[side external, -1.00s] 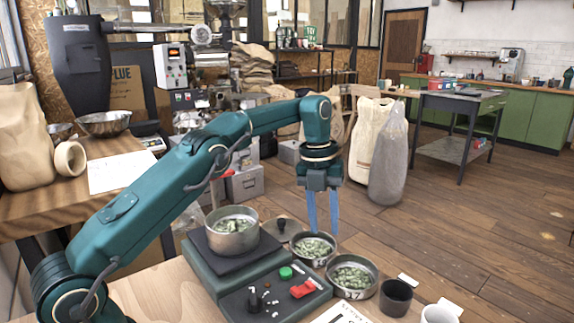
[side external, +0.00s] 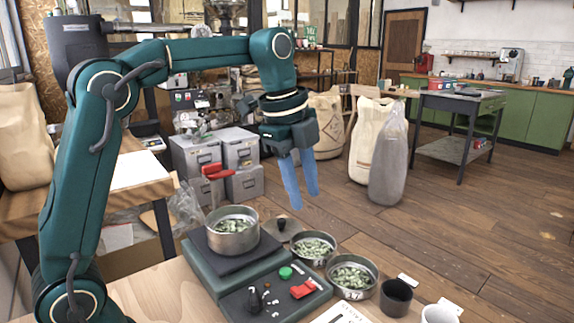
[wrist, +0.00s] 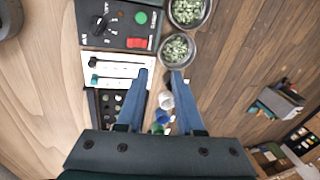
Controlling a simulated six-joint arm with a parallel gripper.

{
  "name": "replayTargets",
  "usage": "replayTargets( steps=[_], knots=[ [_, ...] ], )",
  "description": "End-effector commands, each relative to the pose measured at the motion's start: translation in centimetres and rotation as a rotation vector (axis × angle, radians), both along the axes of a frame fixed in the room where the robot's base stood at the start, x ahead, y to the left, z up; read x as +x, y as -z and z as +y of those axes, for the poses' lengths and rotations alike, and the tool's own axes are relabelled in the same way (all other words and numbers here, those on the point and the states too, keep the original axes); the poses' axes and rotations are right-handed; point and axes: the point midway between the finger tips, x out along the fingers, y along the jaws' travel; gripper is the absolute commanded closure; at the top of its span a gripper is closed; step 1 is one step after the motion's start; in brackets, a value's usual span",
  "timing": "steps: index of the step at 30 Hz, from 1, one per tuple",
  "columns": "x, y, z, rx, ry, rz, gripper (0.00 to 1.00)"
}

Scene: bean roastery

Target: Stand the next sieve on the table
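A metal sieve (side external: 233,246) with green beans sits on the dark plate of the shaker machine (side external: 262,296). Two more sieves with green beans, a farther one (side external: 318,263) and a nearer one (side external: 356,294), stand upright on the table to its right. Two sieves show at the top of the wrist view, one at the edge (wrist: 205,20) and one below it (wrist: 190,58). My gripper (side external: 305,201) is raised in the air above and behind the sieves, tilted, touching none of them. In the wrist view my gripper (wrist: 159,73) has its blue fingers apart with nothing held between them.
A dark cup (side external: 396,298) and a white cup (side external: 439,315) stand at the front right, beside small white cards. A flat round piece with a black knob (side external: 283,226) lies behind the sieves. A printed sheet (side external: 341,315) lies at the front edge. Grey boxes (side external: 240,150) stand behind.

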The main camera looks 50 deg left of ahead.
Motion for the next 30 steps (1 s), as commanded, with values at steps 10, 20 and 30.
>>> replayTargets(
  steps=[10, 20, 30],
  knots=[
    [-10.0, 0.5, -1.2, -0.222, -0.778, -0.114, 0.64],
    [-16.4, 5.1, -1.6, -0.458, -1.304, -0.172, 0.64],
    [-17.2, 6.0, -1.6, -0.496, -1.384, -0.173, 0.64]
  ],
)
